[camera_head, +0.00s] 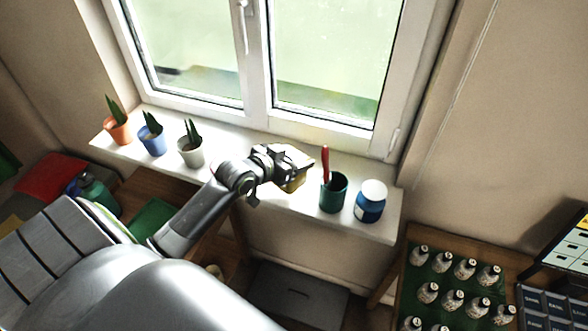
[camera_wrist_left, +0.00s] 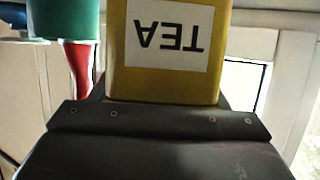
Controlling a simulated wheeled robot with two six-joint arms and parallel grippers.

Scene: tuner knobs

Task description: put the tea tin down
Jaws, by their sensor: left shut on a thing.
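The tea tin is yellow with a white label reading TEA. It fills the upper middle of the left wrist view (camera_wrist_left: 165,85), where the label appears upside down. In the head view only part of the tin (camera_head: 293,185) shows below my left gripper (camera_head: 297,165). The gripper is shut on the tin over the white windowsill (camera_head: 270,190). I cannot tell whether the tin touches the sill. My right gripper is not in view.
On the sill, a green cup (camera_head: 333,194) with a red-handled tool and a blue jar (camera_head: 370,203) with a white lid stand right of the gripper. Three potted plants, orange (camera_head: 117,131), blue (camera_head: 153,142) and grey (camera_head: 190,152), stand left. The window is behind.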

